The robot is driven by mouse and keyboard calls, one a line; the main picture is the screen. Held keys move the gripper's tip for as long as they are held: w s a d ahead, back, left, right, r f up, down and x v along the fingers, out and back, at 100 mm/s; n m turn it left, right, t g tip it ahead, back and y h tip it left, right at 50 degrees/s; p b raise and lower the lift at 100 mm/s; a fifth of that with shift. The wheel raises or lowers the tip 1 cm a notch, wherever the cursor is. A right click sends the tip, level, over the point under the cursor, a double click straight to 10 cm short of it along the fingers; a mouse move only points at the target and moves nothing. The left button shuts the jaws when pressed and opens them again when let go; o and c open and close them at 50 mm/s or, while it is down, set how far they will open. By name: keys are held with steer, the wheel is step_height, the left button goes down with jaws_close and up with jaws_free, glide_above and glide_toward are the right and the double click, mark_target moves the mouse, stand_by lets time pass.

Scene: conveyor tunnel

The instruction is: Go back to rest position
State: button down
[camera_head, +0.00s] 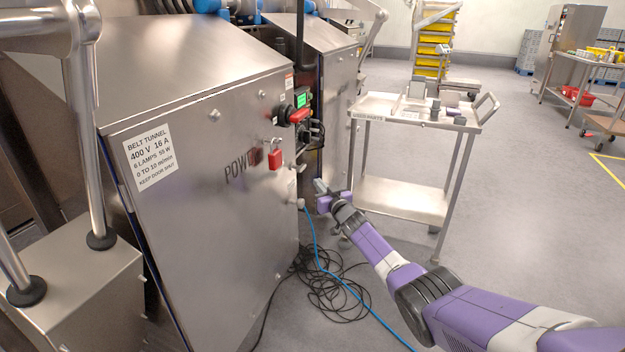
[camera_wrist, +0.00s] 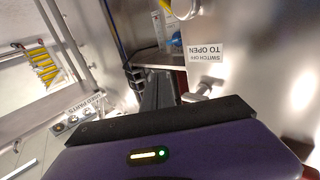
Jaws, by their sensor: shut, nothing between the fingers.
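My gripper (camera_head: 321,188) is at the end of my purple and white arm, close to the right edge of the steel power cabinet (camera_head: 215,215) in the head view. It is shut and holds nothing. In the wrist view my gripper (camera_wrist: 158,92) points toward a gap beside a steel panel with a "switch off to open" label (camera_wrist: 205,54). A small knob (camera_wrist: 205,88) shows just right of the fingers. I cannot tell whether the fingers touch anything.
Black cables (camera_head: 335,290) and a blue hose (camera_head: 350,289) lie on the floor under my arm. A steel trolley (camera_head: 405,200) stands behind my arm.

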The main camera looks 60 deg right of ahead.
steer(key=s+d+p, duration=0.1)
steer(key=s+p, duration=0.2)
steer(key=s, duration=0.4)
steer(key=shift+d, duration=0.25)
steer(key=shift+w, duration=0.1)
